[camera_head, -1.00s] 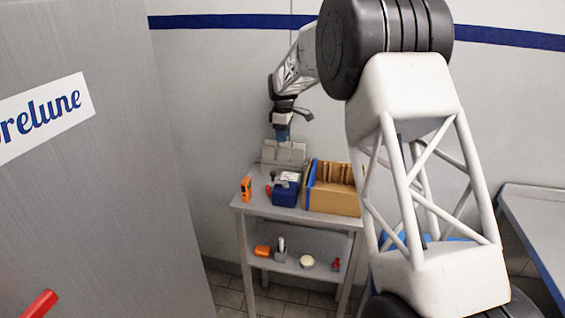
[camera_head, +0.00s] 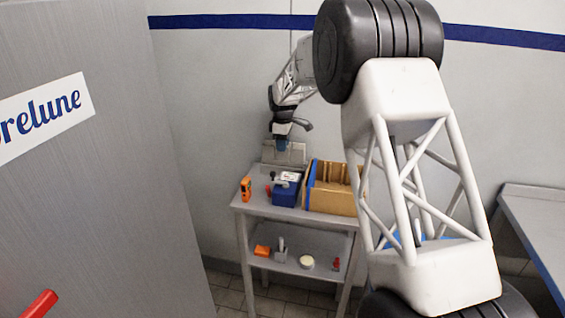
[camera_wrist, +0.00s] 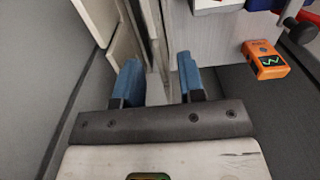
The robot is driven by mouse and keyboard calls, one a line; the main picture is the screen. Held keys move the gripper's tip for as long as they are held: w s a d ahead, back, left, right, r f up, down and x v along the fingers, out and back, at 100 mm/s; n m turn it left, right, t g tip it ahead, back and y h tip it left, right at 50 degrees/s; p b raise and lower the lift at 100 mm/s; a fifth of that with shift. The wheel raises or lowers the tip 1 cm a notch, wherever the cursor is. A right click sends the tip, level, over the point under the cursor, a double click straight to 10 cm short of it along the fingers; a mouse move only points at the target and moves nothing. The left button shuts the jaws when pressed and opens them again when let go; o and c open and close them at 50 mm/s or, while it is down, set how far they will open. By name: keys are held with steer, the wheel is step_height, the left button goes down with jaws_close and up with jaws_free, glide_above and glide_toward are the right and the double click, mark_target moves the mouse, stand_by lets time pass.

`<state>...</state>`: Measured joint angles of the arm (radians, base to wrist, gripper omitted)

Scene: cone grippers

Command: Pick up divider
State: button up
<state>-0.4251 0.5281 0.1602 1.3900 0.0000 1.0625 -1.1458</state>
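My gripper (camera_head: 282,144) is above the back of the small table, at the upright grey panels (camera_head: 270,154), which look like the dividers. In the wrist view its two blue fingers (camera_wrist: 159,78) are apart. Thin upright panel edges (camera_wrist: 153,35) run in line with the gap between them. A wider pale panel (camera_wrist: 124,42) stands to the left of these. I see nothing clamped, and I cannot tell whether a panel edge lies between the fingertips.
On the table (camera_head: 250,204) stand an orange handheld device (camera_head: 246,188), a dark blue box (camera_head: 285,195) and a cardboard box (camera_head: 333,201) with brown slats inside. The lower shelf (camera_head: 297,264) holds several small items. A grey wall is close behind the table.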

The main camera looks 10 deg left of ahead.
mark_target(283, 161)
step_height(283, 161, down, 4)
steer(key=shift+r, duration=0.1)
stand_by(0.6)
jaws_close()
